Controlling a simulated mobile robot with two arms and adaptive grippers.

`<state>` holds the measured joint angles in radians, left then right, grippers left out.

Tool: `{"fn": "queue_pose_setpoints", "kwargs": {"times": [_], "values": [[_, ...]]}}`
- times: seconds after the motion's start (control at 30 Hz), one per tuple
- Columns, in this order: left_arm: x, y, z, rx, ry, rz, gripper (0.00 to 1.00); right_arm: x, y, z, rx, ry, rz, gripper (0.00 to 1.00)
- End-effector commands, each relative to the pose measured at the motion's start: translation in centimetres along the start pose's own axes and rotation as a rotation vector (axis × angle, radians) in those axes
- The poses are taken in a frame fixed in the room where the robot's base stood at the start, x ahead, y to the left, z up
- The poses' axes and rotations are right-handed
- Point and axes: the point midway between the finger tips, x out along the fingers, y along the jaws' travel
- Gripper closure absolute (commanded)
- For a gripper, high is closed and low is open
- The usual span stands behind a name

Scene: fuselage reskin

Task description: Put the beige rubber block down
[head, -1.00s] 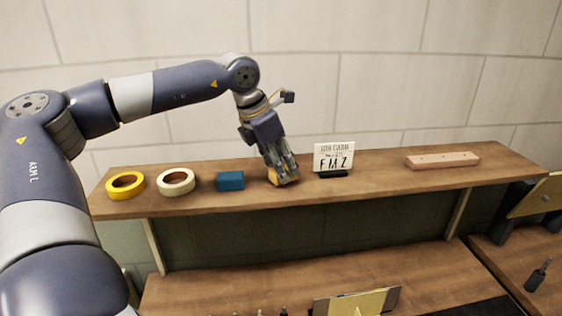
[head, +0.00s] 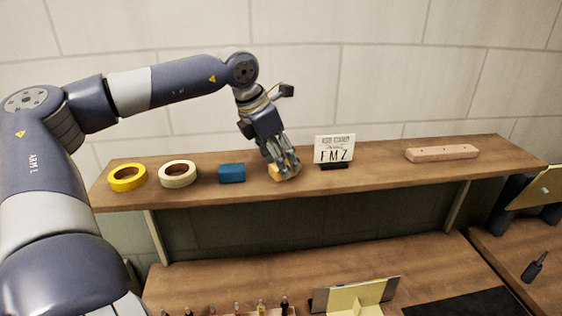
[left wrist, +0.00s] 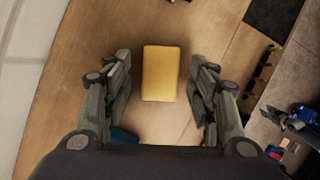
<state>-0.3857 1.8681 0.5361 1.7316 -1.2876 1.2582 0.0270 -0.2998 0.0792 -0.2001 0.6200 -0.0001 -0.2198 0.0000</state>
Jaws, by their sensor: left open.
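The beige rubber block (left wrist: 161,73) looks yellow-tan and lies on the wooden shelf. It shows in the left wrist view between and just beyond my left gripper's fingers (left wrist: 160,88), with a gap on both sides. In the head view the block (head: 275,172) is partly hidden behind the fingers of my left gripper (head: 284,173). That gripper is open and points down at the shelf. My right gripper is in neither view.
On the shelf (head: 390,173) stand a yellow tape roll (head: 127,184), a cream tape roll (head: 178,181), a blue block (head: 232,173), a job card (head: 334,149) and a pink bar (head: 442,152). Free shelf lies between card and bar. A workbench (head: 225,275) is below.

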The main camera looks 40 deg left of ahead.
Motion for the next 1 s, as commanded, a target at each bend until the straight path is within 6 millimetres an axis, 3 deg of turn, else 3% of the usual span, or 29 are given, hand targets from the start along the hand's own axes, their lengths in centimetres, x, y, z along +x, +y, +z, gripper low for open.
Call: {"fn": "queue_pose_setpoints", "kwargs": {"times": [0.5, 0.7, 1.0], "values": [[-9.4, 0.0, 0.0, 0.0, -0.002, 0.003, 0.47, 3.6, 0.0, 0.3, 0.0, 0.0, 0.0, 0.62], [-11.1, 0.0, -0.1, 0.0, 0.0, 0.0, 0.47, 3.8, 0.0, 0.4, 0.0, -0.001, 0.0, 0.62], [-11.2, -0.1, 0.0, 0.001, 0.001, -0.001, 0.47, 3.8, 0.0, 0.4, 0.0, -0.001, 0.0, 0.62]]}}
